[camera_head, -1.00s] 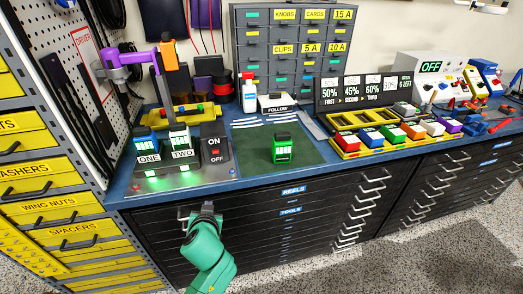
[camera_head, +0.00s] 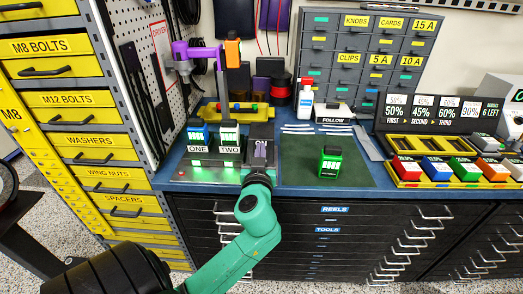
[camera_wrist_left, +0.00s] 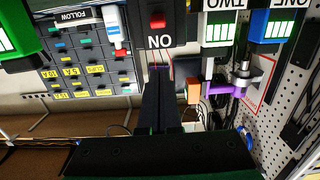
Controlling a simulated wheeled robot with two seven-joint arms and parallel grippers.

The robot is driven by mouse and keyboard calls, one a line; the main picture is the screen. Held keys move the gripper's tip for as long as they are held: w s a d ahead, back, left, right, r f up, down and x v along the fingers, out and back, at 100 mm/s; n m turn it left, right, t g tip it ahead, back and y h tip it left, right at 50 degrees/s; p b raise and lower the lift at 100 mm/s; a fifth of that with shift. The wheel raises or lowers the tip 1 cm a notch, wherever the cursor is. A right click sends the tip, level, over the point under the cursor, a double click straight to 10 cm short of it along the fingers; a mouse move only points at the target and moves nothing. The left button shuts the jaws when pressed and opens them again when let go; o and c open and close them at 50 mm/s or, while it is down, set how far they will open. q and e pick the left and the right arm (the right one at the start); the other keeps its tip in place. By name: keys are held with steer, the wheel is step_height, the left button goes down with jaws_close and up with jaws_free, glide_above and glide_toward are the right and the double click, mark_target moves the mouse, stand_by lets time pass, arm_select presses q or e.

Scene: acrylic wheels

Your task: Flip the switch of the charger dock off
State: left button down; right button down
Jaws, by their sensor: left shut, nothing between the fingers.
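The charger dock (camera_head: 212,180) sits at the left of the blue bench. A blue-topped battery (camera_head: 197,139) stands in slot ONE and a white-topped battery (camera_head: 230,137) in slot TWO, both with lit green bars. My left gripper (camera_head: 261,150) is over the dock's switch panel, right of slot TWO, and hides the switch in the head view. In the left wrist view, the red switch (camera_wrist_left: 157,20) shows upside down beside its ON label, ahead of the shut, empty fingers (camera_wrist_left: 161,72). I cannot tell whether they touch the panel. My right gripper is not in view.
A green battery (camera_head: 330,161) stands on the dark green mat (camera_head: 297,172) to the right. A purple arm (camera_head: 197,51) with an orange end rises behind the dock. A white bottle (camera_head: 305,100) and drawer cabinet (camera_head: 340,60) stand behind. A yellow rack (camera_head: 411,180) holds several coloured blocks.

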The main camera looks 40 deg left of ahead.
mark_target(261, 141)
arm_select(q)
steer(key=p+x, duration=0.1)
steer(key=x, duration=0.4)
steer(key=shift+w+a+f, duration=0.15)
steer(key=f, duration=0.1)
steer(key=s+f, duration=0.1)
steer(key=shift+d+f, duration=0.35)
steer(key=shift+s+d+f, duration=0.2)
steer(key=shift+f, duration=0.15)
steer(key=shift+f, duration=0.1)
